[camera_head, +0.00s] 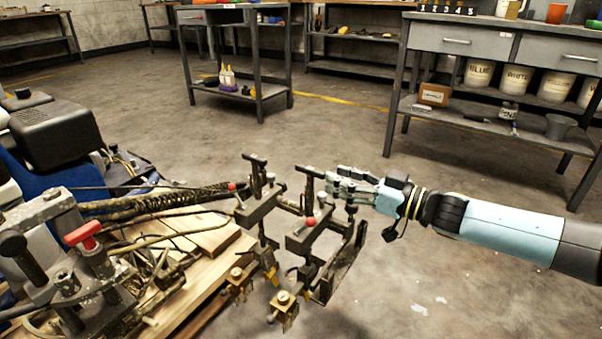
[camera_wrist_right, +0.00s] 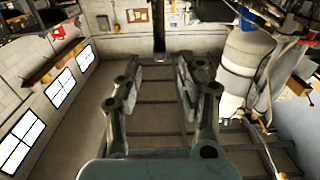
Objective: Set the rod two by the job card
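The line striper has two dark upright rods with T-shaped tops. One rod (camera_head: 257,176) stands at the left; the other (camera_head: 310,187) stands to its right, in a clamp block with a red knob (camera_head: 310,221). I cannot tell which is rod two. Brass-coloured nozzle parts (camera_head: 283,298) hang below. My right gripper (camera_head: 334,183) points left beside the top of the right-hand rod; I cannot tell whether they touch. In the right wrist view the fingers (camera_wrist_right: 158,82) are apart with nothing clearly between them. My left gripper is out of view. No job card can be made out.
A wooden pallet (camera_head: 205,240) lies under the machine, with hoses and a red-topped handle (camera_head: 83,235) at left. A grey workbench (camera_head: 460,40) with paint buckets (camera_head: 517,80) stands back right. A small cart (camera_head: 240,90) stands behind. The floor between is clear.

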